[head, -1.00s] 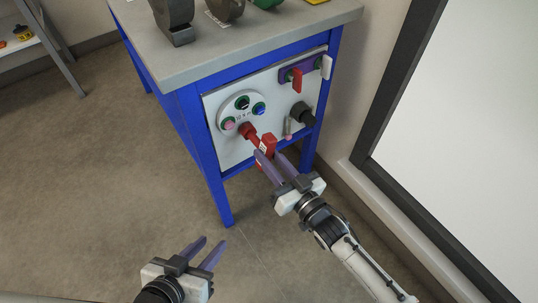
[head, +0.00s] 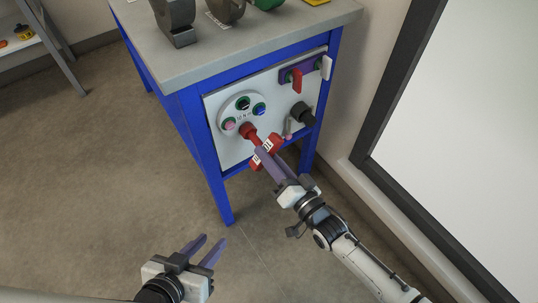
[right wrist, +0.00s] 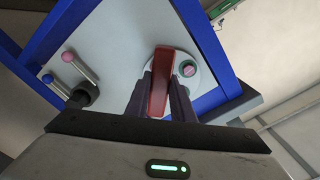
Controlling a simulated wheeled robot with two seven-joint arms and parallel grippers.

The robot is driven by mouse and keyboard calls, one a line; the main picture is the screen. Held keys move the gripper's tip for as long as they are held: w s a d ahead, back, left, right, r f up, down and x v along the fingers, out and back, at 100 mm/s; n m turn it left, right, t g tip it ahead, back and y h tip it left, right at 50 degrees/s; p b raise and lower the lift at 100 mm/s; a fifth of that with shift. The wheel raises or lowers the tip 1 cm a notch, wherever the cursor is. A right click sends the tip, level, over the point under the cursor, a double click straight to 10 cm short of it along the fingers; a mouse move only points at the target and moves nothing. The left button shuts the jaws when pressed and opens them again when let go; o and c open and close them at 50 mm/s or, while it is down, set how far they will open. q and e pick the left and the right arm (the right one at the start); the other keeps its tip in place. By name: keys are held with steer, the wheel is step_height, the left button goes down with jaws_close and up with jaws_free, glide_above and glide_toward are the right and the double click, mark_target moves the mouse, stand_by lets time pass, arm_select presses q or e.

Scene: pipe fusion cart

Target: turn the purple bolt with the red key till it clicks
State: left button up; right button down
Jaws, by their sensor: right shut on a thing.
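The red key (head: 249,131) has its socket end against the lower right of the round white plate (head: 229,109) on the cart's front panel. Its crossbar handle (head: 275,143) is held in my right gripper (head: 264,153), which is shut on it. In the right wrist view the red handle (right wrist: 160,82) stands between the two fingers. No purple bolt shows; the key's socket end covers that spot on the plate. A pink bolt (head: 229,124), a blue one (head: 259,109) and a dark one (head: 242,102) show on the plate. My left gripper (head: 208,250) is open and empty, low and away from the cart.
A black knob (head: 302,113) and a pink-tipped rod (head: 288,129) sit right of the key. A red lever (head: 296,81) on a purple plate is above. The blue cart leg (head: 218,190) stands left, and a wall and dark-framed white panel (head: 470,130) are at right.

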steer(key=m, duration=0.3)
stand_by(0.5)
steer(key=shift+n, duration=0.4)
steer(key=shift+p+v, duration=0.9)
steer(key=shift+v, duration=1.1)
steer(key=shift+s+r, duration=0.1)
steer(key=shift+p+v, duration=0.4)
steer(key=shift+v, duration=0.5)
